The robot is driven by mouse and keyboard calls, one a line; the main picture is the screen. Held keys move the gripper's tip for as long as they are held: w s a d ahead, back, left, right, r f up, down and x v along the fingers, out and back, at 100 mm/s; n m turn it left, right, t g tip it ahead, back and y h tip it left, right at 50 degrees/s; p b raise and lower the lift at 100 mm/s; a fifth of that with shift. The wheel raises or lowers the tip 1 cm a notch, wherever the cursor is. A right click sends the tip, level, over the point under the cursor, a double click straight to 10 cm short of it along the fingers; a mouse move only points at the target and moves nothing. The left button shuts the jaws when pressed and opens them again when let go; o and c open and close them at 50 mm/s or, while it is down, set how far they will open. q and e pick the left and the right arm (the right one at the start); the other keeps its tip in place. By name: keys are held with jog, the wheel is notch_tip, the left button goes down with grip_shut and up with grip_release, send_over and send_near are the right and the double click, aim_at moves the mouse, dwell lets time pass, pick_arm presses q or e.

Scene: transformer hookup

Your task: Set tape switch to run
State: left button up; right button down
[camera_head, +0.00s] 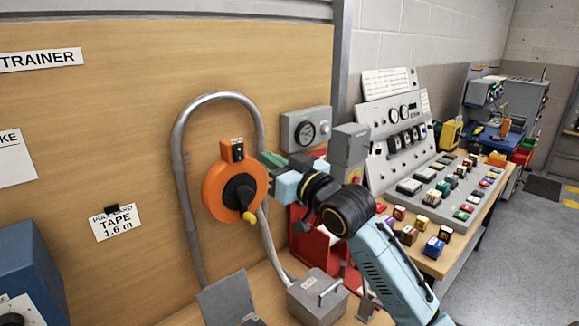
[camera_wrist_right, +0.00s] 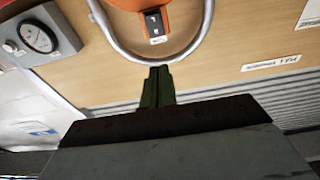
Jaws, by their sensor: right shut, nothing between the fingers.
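The orange tape reel (camera_head: 222,194) is mounted on the wooden panel, with a black hub and a yellow knob. A small black tape switch (camera_head: 238,151) sits in an orange block at its top. The switch also shows at the top of the right wrist view (camera_wrist_right: 154,24), where its lever position is too small to tell. My right gripper (camera_head: 266,159) is shut and empty, its green fingertips just right of the switch in the head view. In the right wrist view the fingertips (camera_wrist_right: 159,72) point toward the switch, apart from it in the picture. My left gripper is out of view.
A grey conduit (camera_head: 178,150) loops around the reel. A gauge box (camera_head: 305,129) is on the panel behind my right arm. A grey box (camera_head: 317,296) stands below, and a control console (camera_head: 440,200) with several buttons is at right. A tape label (camera_head: 115,222) hangs left.

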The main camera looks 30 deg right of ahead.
jog(key=s, duration=0.4)
jog(key=shift+s+d+r+b, duration=0.25)
jog(key=shift+d+r+b, duration=0.05)
jog(key=shift+d, duration=0.1)
